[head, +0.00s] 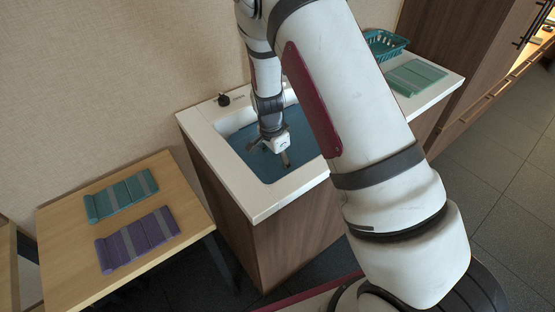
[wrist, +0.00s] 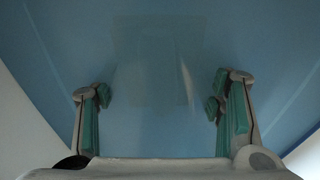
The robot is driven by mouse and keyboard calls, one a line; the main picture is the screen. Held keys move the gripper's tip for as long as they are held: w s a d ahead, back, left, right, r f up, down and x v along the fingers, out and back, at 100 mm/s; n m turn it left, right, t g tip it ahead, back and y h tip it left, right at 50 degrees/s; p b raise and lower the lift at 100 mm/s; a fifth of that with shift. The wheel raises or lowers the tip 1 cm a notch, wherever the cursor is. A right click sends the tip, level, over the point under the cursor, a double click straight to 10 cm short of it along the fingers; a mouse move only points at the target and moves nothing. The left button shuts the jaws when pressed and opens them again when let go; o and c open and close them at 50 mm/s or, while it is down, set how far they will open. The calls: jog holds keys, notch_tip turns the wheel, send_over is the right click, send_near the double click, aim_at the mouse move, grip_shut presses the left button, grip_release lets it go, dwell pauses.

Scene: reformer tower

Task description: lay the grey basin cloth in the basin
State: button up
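The basin (head: 247,163) is set in a white counter and has a blue inside. My gripper (head: 270,152) points down over it, fingers apart. In the wrist view my gripper (wrist: 164,112) is open with teal finger pads, and nothing is held between them. A faint greyish rectangle (wrist: 150,62) shows against the blue basin surface ahead of the fingers. It looks like a flat, submerged cloth, but I cannot tell for sure that it is the grey basin cloth. No other plainly grey cloth shows. My arm hides part of the basin in the head view.
A wooden table (head: 70,218) at left bears a teal cloth (head: 112,199) and a purple cloth (head: 128,243), each with grey stripes. On the right counter lie a green striped cloth (head: 414,77) and a teal basket (head: 385,44). A black knob (head: 224,100) sits behind the basin.

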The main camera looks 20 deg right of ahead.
jog(key=o, duration=0.4)
jog(key=r, duration=0.4)
jog(key=a+r, duration=0.1)
jog(key=r, duration=0.3)
jog(key=r+p, duration=0.1)
jog(key=r, duration=0.3)
jog(key=shift+s+a+r, duration=0.15)
jog(key=shift+s+r, duration=0.05)
jog(key=shift+s, duration=0.05)
notch_tip(320, 180, up, 9)
jog(key=n+y, duration=0.1)
jog(key=n, duration=0.2)
send_over(274, 160)
jog(key=s, duration=0.5)
jog(key=s+r+n+t+y, duration=0.1)
jog(key=s+r+n, duration=0.2)
jog(key=s+r, duration=0.45)
jog(key=s+r+n, duration=0.1)
jog(key=s+n, duration=0.1)
jog(key=s, duration=0.4)
jog(key=s+d+r+n+t, duration=0.1)
jog(key=s+r+n, duration=0.1)
jog(key=s, duration=0.5)
jog(key=s+r+n, duration=0.2)
jog(key=s+n, duration=0.2)
jog(key=s, duration=0.2)
jog(key=shift+s+d+r+t+h, duration=0.1)
jog(key=shift+s+d+t+h, duration=0.05)
jog(key=shift+d+t+h, duration=0.2)
